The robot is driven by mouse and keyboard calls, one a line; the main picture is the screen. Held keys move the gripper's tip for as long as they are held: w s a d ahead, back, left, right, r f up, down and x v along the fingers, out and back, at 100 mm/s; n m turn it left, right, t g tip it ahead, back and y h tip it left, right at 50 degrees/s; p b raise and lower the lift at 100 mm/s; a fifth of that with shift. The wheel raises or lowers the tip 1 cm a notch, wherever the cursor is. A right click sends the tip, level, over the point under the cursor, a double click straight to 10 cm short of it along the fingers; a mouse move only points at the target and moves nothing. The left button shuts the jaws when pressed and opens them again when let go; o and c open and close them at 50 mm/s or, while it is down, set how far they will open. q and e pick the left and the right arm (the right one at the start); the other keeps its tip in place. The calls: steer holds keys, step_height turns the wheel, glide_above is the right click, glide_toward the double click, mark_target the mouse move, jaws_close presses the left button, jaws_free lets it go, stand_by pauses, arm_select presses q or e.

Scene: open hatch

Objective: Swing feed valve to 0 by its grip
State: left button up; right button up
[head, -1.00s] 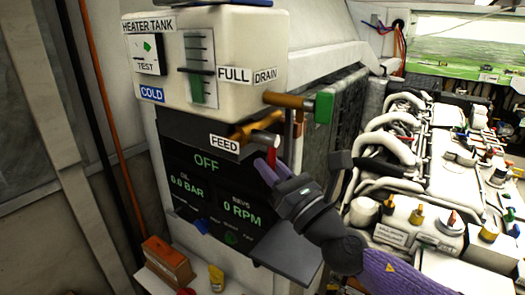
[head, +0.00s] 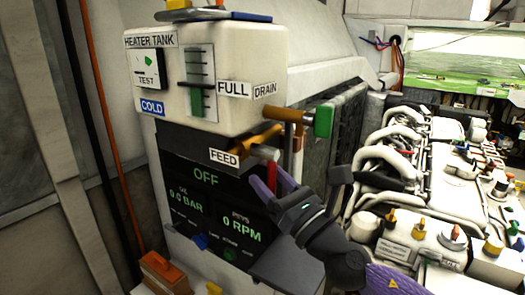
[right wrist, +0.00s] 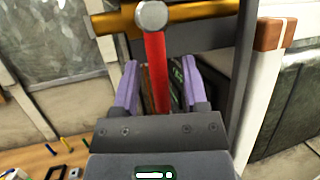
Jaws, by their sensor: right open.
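The feed valve is a brass pipe (head: 258,136) beside the FEED label (head: 223,157), with a grey round hub (head: 266,153). Its red grip (head: 272,173) hangs down from the hub. In the right wrist view the red grip (right wrist: 156,75) hangs from the grey hub (right wrist: 152,15). My right gripper (head: 271,183) is open, its purple fingers just below the hub. In the right wrist view the red grip lies between the two fingers (right wrist: 157,85), with gaps on both sides. My left gripper is not in view.
The drain valve's green handle (head: 323,120) sticks out above and right of the feed valve. The heater tank (head: 265,55) is above. A dark display panel (head: 190,190) is behind and left of my gripper. Engine pipes (head: 390,160) fill the right side.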

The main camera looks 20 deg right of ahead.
steer(key=shift+s+d+f+b, duration=0.15)
steer(key=shift+s+f+b, duration=0.1)
steer(key=shift+s+b, duration=0.05)
steer(key=b+v, duration=0.6)
steer(key=v, duration=0.2)
